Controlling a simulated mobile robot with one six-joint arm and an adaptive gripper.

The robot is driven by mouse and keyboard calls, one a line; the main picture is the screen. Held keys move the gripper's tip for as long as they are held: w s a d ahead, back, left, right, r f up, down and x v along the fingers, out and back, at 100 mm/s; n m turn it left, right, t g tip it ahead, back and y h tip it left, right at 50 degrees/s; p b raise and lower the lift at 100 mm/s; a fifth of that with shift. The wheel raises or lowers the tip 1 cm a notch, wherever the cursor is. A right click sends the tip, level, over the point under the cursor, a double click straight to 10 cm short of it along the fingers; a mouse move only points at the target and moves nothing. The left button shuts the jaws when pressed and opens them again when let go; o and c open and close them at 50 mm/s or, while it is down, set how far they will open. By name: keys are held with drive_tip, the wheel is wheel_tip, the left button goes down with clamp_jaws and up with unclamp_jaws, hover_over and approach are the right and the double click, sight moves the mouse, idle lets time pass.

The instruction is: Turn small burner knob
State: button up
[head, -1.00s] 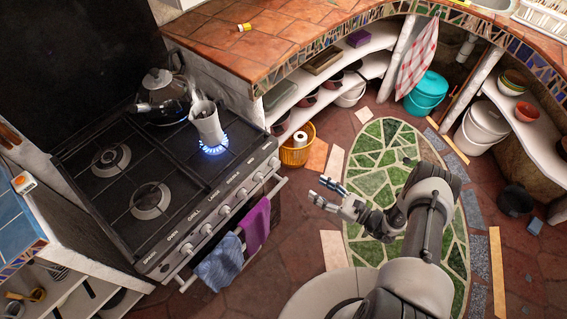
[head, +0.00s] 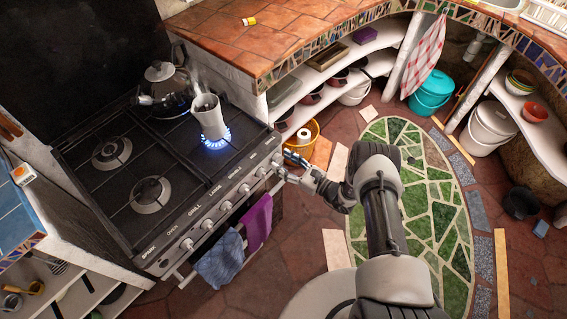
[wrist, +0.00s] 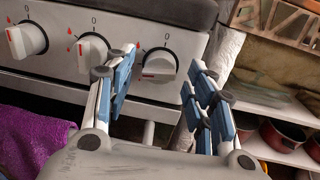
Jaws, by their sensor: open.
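The stove's front panel has a row of white control knobs. The rightmost knob (head: 276,158) is nearest my gripper (head: 287,166). In the wrist view this knob (wrist: 158,65) shows a red mark pointing left and lies beyond the fingertips, between them in the picture. My gripper (wrist: 158,78) is open and empty in front of the panel. I see no clear contact with the knob. Two more knobs, a middle one (wrist: 93,52) and a left one (wrist: 26,40), show to the left.
A burner with a blue flame (head: 215,140) burns under a steaming pale jug (head: 209,116). A kettle (head: 164,88) stands behind it. Purple (head: 258,222) and blue (head: 219,262) towels hang below the panel. A yellow basket (head: 297,149) stands beside the stove.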

drive_tip(key=shift+w+a, duration=0.2)
drive_tip(key=shift+a, duration=0.05)
drive_tip(key=shift+c, duration=0.4)
drive_tip(key=c, duration=1)
